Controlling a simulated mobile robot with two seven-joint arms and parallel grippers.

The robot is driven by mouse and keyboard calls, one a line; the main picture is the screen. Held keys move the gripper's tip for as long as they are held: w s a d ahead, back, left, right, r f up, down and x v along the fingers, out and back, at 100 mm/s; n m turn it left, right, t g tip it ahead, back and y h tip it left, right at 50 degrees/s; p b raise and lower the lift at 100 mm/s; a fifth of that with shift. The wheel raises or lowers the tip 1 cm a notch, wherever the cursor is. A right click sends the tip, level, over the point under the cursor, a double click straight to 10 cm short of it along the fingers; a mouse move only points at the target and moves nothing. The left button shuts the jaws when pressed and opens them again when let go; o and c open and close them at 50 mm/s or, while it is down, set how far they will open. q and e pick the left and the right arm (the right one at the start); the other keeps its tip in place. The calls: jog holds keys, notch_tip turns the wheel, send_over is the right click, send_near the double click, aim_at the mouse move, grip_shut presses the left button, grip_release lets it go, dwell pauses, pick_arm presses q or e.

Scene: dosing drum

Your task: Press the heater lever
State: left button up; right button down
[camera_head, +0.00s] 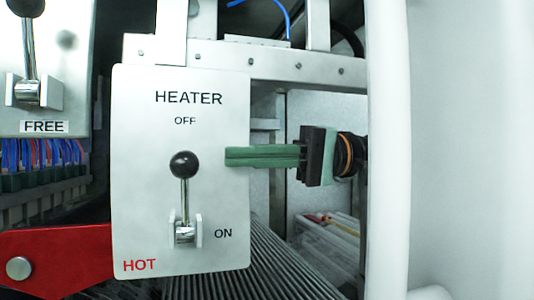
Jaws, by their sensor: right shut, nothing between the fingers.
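The heater lever (184,195) is a chrome rod with a black ball knob on top. It stands upright from its metal pivot bracket, with the knob below the OFF label. The heater panel (140,180) is a pale plate marked HEATER, OFF, ON and HOT. My right gripper (229,157) comes in from the right with green fingers closed together and nothing between them. Its fingertips are in front of the panel's right part, to the right of and slightly above the knob, apart from it. My left gripper is not in view.
Another lever (28,50) on a panel marked FREE is at the upper left. A red arm-like part (60,255) is at the lower left. A white vertical post (388,150) stands to the right. Blue and red wires (40,152) run at the left.

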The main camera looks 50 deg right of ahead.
aim_at(211, 157)
jog(key=x, duration=0.4)
jog(key=shift+w+a, duration=0.2)
jog(key=shift+a, duration=0.2)
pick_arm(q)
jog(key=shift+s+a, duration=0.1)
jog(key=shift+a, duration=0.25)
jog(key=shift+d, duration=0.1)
pick_arm(e)
jog(key=shift+s, duration=0.1)
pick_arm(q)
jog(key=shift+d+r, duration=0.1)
pick_arm(e)
jog(key=shift+s+a+n, duration=0.1)
jog(key=shift+s+n, duration=0.05)
jog(key=shift+n, duration=0.15)
